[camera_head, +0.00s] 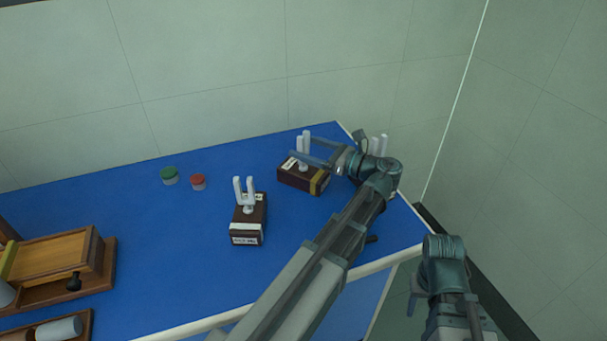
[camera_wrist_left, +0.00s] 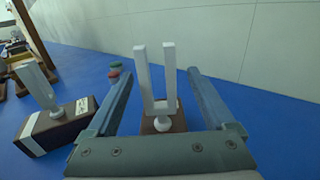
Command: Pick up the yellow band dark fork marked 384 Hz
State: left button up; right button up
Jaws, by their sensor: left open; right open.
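A tuning fork with pale prongs (camera_head: 304,145) stands upright on a dark brown box with a yellow band (camera_head: 317,187), near the bench's far right. Its label is too small to read. My left gripper (camera_head: 302,149) is open, its fingers pointing left at prong height. In the left wrist view the fork's prongs (camera_wrist_left: 158,80) stand between the two open fingers (camera_wrist_left: 155,95), apart from both, with the box (camera_wrist_left: 176,124) beyond and below. My right gripper (camera_head: 413,296) is open and empty, low at the right, off the bench.
A second fork on a dark box with white labels (camera_head: 247,222) stands nearer and left. A third fork (camera_head: 379,144) is partly hidden behind my left wrist. Green-lidded (camera_head: 169,175) and red-lidded (camera_head: 198,182) jars stand left; wooden trays (camera_head: 108,262) lie far left. Walls stand behind the bench.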

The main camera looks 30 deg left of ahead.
aim_at(294, 165)
pick_arm(q)
jog(key=a, duration=0.4)
jog(key=shift+s, duration=0.1)
grip_shut()
dwell(0.4)
